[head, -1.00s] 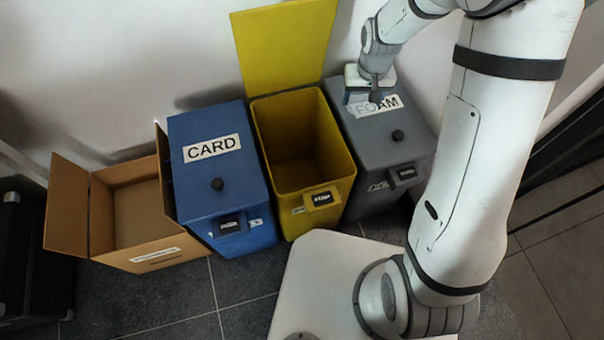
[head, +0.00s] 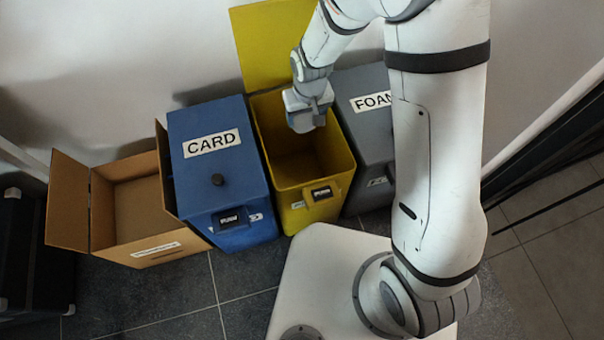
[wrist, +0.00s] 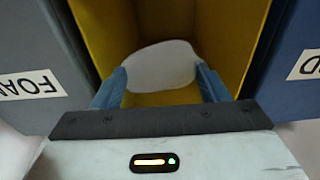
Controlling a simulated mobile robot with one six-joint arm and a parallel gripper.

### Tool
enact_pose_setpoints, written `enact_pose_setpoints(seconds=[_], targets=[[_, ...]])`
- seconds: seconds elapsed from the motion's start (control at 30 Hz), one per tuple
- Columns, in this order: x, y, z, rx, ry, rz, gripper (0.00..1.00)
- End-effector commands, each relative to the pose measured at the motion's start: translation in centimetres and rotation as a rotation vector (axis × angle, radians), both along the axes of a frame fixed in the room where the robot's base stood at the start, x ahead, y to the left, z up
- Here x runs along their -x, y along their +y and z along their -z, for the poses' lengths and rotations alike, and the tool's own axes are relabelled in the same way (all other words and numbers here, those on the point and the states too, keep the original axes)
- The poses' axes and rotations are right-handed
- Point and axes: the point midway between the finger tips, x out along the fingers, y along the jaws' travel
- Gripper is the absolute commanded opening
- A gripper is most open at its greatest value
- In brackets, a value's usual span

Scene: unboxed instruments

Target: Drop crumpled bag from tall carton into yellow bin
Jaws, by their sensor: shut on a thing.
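My gripper (head: 306,118) is over the open mouth of the yellow bin (head: 335,165), near its back edge. In the wrist view its two blue fingers (wrist: 160,80) are shut on a pale, whitish, rounded bag (wrist: 162,62), with the yellow bin walls (wrist: 222,35) around and below it. The bag's creases cannot be made out, and in the head view my gripper hides it. The yellow bin's lid (head: 265,45) stands raised at the back. The part of the bin's inside that shows is empty. An open brown carton (head: 150,235) stands at the far left.
The blue CARD bin (head: 235,185) stands closed left of the yellow bin. The grey FOAM bin (head: 360,135) is closed on its right, partly hidden by my arm. A wall is close behind the bins. Dark tiled floor (head: 180,300) is clear in front.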

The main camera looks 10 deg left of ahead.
Motion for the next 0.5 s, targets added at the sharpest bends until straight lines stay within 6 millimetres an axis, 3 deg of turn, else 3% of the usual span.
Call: enact_pose_setpoints(seconds=[0.03, 0.13, 0.47, 0.5], targets=[[0.0, 0.0, 1.1, 0.0, 0.0, 0.0, 0.47], [0.0, 0.0, 1.9, -0.001, -0.001, 0.0, 0.47], [0.0, 0.0, 2.2, 0.0, -0.001, -0.001, 0.47], [0.0, 0.0, 2.2, 0.0, -0.001, -0.001, 0.69]])
